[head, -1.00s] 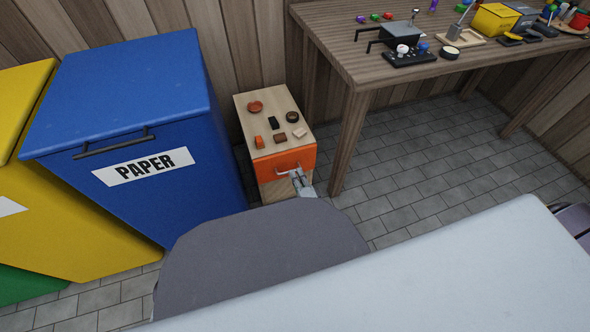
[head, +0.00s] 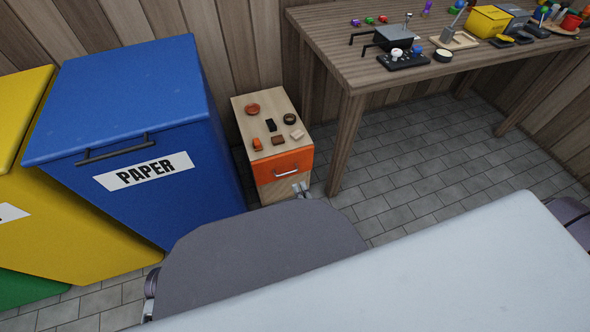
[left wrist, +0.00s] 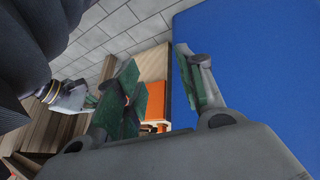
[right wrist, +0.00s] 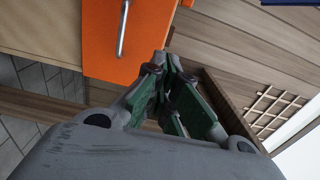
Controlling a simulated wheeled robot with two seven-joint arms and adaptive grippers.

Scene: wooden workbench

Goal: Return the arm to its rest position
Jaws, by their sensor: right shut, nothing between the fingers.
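My right gripper (head: 302,188) is shut and empty, just in front of the small wooden cabinet (head: 238,125) and below its drawer handle, mostly hidden behind my own body. In the right wrist view its fingers (right wrist: 168,62) are together, apart from the metal handle (right wrist: 123,28) on the orange drawer front (right wrist: 100,48). The orange drawer (head: 271,168) looks closed. My left gripper (left wrist: 158,60) shows in the left wrist view with its fingers apart and nothing between them; its fingers do not show in the head view.
A blue paper bin (head: 130,95) stands left of the cabinet, beside a yellow bin (head: 70,220). Small items lie on the cabinet top, including a reddish round dish (head: 252,109). A cluttered workbench (head: 345,75) stands to the right. The tiled floor (head: 420,170) under it is clear.

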